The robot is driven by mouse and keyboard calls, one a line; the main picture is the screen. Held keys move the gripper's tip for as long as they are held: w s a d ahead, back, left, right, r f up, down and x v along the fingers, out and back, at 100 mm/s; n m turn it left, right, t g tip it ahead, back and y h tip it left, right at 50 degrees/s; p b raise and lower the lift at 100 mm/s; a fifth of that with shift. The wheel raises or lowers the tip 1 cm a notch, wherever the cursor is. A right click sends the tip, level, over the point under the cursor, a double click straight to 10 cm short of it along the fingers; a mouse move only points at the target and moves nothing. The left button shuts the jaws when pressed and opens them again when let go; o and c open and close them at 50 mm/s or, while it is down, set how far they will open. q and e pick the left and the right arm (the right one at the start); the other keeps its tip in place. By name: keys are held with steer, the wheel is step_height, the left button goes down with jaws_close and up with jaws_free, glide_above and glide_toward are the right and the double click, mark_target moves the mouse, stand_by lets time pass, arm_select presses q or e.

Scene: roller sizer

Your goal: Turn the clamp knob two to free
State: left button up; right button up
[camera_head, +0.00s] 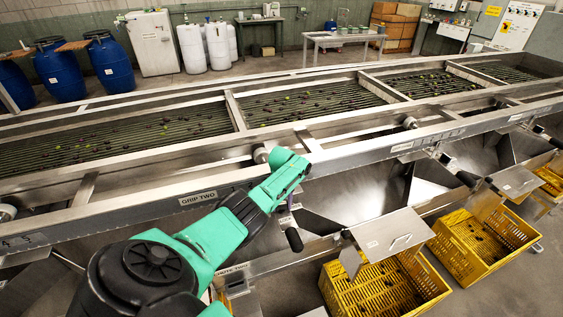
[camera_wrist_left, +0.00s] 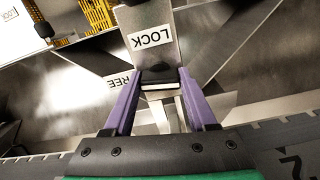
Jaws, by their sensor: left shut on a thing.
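My left gripper (camera_wrist_left: 160,78) has its two purple fingers closed on a dark block-like knob (camera_wrist_left: 158,75), which I take to be clamp knob two, in the left wrist view. A plate marked LOCK (camera_wrist_left: 151,38) is just beyond the knob. A FREE label (camera_wrist_left: 119,81), with its first letter hidden, lies beside the left finger. In the head view my green left arm reaches over the machine's front rail by a GRIP TWO label (camera_head: 198,198). There the arm hides the knob and most of the gripper. My right gripper is not in view.
A black handle (camera_head: 294,240) hangs just below the left wrist. Yellow crates (camera_head: 372,290) stand under the chutes, with a steel flap (camera_head: 388,236) above. The long roller bed (camera_head: 110,137) with small dark fruit lies behind the front rail.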

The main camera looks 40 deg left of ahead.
mark_target(282, 203)
arm_select(q)
steer(key=shift+w+a+r+n, duration=0.1)
steer(key=shift+w+r+n, duration=0.05)
steer(key=shift+n, duration=0.75)
steer(key=o, duration=1.1)
steer(key=shift+c, duration=0.2)
steer(key=o, duration=0.3)
step_height(282, 203, up, 5)
steer(key=p, duration=0.2)
steer(key=shift+p, duration=0.4)
step_height(282, 203, up, 10)
steer(key=b, duration=0.1)
steer(key=shift+f, duration=0.25)
